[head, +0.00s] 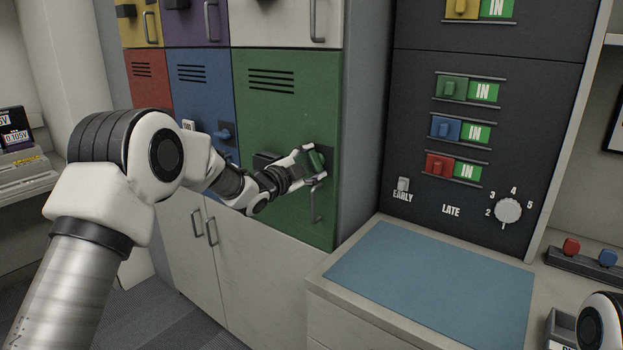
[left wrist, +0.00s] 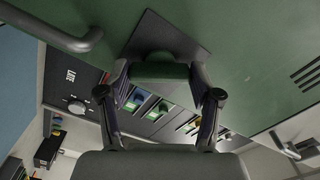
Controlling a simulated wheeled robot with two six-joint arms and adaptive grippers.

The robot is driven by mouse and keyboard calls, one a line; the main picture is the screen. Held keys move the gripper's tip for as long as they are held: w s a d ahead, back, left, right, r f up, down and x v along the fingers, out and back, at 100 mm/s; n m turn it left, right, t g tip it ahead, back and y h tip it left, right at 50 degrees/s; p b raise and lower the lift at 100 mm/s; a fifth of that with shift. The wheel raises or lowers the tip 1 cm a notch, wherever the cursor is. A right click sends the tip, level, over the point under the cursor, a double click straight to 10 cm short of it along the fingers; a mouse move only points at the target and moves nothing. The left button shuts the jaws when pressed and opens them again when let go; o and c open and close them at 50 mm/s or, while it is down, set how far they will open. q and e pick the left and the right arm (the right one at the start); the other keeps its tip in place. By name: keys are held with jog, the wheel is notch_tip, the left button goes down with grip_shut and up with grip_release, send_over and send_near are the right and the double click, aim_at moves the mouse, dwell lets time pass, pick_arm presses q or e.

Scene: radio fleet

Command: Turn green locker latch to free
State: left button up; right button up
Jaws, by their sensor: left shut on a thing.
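The green locker door (head: 290,110) is closed in the middle of the head view, and its green surface fills much of the left wrist view (left wrist: 250,45). Its green latch (head: 316,159) sits on a dark plate near the door's right edge, above the door handle (head: 316,205). My left gripper (head: 308,160) is shut on the latch. In the left wrist view the latch (left wrist: 160,72) lies between the two fingers, in front of the dark plate (left wrist: 165,38). The fingers partly hide the latch in the head view. My right gripper is not in view.
Blue (head: 205,100) and red (head: 150,85) lockers stand to the left. A dark panel (head: 415,130) with coloured sliders marked IN and a white knob (head: 508,210) stands to the right. Below it is a counter with a blue mat (head: 430,280).

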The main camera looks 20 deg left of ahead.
pick_arm(q)
jog(key=m+b, duration=0.4)
jog(key=b, duration=0.1)
jog(key=shift+f, duration=0.3)
jog(key=shift+r+m+b, duration=0.2)
jog(key=shift+m+b, duration=0.95)
jog(key=shift+m, duration=0.15)
jog(key=o, duration=1.1)
jog(key=shift+o, duration=0.2)
jog(key=v, duration=1.2)
